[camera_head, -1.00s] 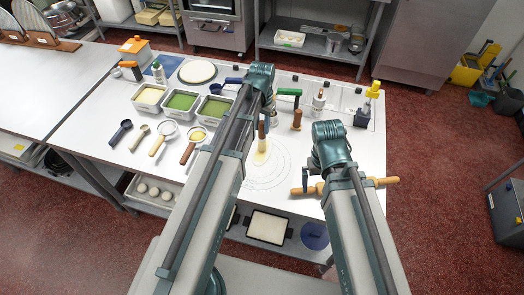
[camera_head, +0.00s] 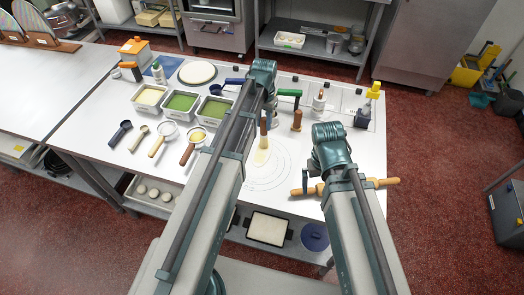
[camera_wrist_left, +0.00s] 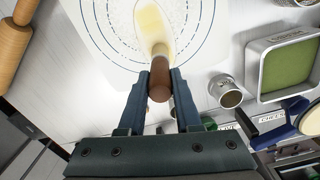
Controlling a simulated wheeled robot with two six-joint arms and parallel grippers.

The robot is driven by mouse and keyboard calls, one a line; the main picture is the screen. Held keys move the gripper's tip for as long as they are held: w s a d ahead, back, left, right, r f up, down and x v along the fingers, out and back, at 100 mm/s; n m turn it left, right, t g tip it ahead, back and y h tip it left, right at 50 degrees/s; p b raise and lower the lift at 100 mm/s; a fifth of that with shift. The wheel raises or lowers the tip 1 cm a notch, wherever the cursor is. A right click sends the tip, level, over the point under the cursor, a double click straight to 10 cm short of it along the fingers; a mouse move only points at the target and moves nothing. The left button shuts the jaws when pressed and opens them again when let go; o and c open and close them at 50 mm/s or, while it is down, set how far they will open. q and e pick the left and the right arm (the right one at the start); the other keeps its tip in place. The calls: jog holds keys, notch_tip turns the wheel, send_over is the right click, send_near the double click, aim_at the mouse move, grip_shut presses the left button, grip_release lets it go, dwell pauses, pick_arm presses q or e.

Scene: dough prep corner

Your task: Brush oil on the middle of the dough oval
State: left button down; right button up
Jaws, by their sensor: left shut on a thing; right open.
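My left gripper (camera_wrist_left: 161,78) is shut on the brown handle of a brush (camera_wrist_left: 159,92); the brush also shows in the head view (camera_head: 263,136). The brush points down over the pale yellow dough oval (camera_wrist_left: 150,24), which lies on the white mat with printed rings (camera_wrist_left: 100,25). The dough also shows in the head view (camera_head: 261,158). The handle hides part of it, and I cannot tell whether the bristles touch it. My right gripper (camera_head: 311,182) is open, low near the wooden rolling pin (camera_head: 385,182), and partly hidden by its arm.
Several metal trays (camera_head: 180,104) stand left of my left arm, with spoons and brushes (camera_head: 160,142) in front. A green-handled tool (camera_head: 289,93), a bottle (camera_head: 319,101) and a yellow-topped device (camera_head: 364,112) stand behind the mat. The table's right edge is near the rolling pin.

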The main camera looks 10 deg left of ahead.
pick_arm(q)
jog(key=shift+f, duration=0.1)
jog(key=shift+s, duration=0.1)
jog(key=s, duration=0.5)
jog(key=shift+a, duration=0.1)
dwell(0.4)
dwell(0.3)
jog(key=shift+w, duration=0.2)
jog(key=shift+w, duration=2.45)
